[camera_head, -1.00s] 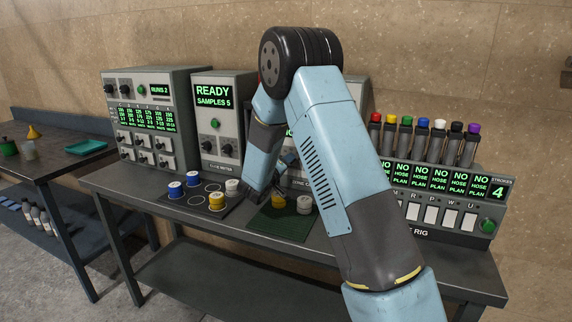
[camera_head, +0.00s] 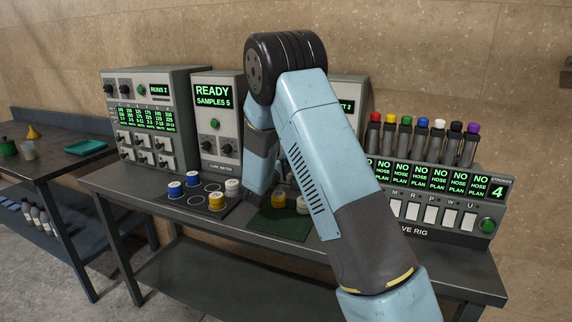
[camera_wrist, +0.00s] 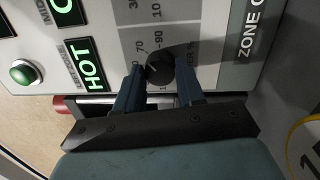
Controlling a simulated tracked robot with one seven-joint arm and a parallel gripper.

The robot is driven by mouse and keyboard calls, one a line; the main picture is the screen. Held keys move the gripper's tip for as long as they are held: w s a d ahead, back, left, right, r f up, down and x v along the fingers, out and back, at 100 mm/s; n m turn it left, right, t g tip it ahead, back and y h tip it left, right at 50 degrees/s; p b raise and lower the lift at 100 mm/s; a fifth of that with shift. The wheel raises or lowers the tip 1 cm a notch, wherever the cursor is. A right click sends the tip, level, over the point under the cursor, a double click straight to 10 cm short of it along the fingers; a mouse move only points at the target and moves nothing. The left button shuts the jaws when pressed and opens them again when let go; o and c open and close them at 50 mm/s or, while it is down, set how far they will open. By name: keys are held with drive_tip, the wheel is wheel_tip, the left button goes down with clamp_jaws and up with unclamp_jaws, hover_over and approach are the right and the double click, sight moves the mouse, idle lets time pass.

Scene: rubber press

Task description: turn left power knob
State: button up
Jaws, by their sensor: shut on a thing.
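In the wrist view, my gripper (camera_wrist: 158,88) has its two blue fingers on either side of a black round knob (camera_wrist: 160,67) and is shut on it. The knob sits on a pale panel with a printed number scale around it. The panel reads "HOT" on a green-lit display (camera_wrist: 92,75) and "ZONE" at its right side. Part of the scale is hidden by the fingers. In the head view my arm covers most of this panel and the gripper itself.
A green button (camera_wrist: 22,72) is on the same panel. On the bench, a dark mat (camera_head: 200,206) holds several cups, and a green mat (camera_head: 279,228) holds more. A meter (camera_head: 216,125) reading "READY" and a rig of several coloured-cap tubes (camera_head: 421,148) flank my arm.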

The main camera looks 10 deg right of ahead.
drive_tip(key=n, duration=0.6)
drive_tip(key=n+t, duration=0.1)
drive_tip(key=n, duration=0.2)
drive_tip(key=shift+s+a+f+y, duration=0.15)
drive_tip(key=shift+f+y, duration=0.1)
drive_tip(key=shift+y, duration=0.15)
drive_tip(key=n, duration=0.4)
drive_tip(key=n+y, duration=0.1)
drive_tip(key=n, duration=0.4)
drive_tip(key=shift+r, duration=0.1)
drive_tip(key=n, duration=0.8)
drive_tip(key=n+y, duration=0.1)
drive_tip(key=n, duration=0.3)
drive_tip(key=shift+r, duration=0.25)
drive_tip(key=o, duration=1)
drive_tip(key=shift+o, duration=0.2)
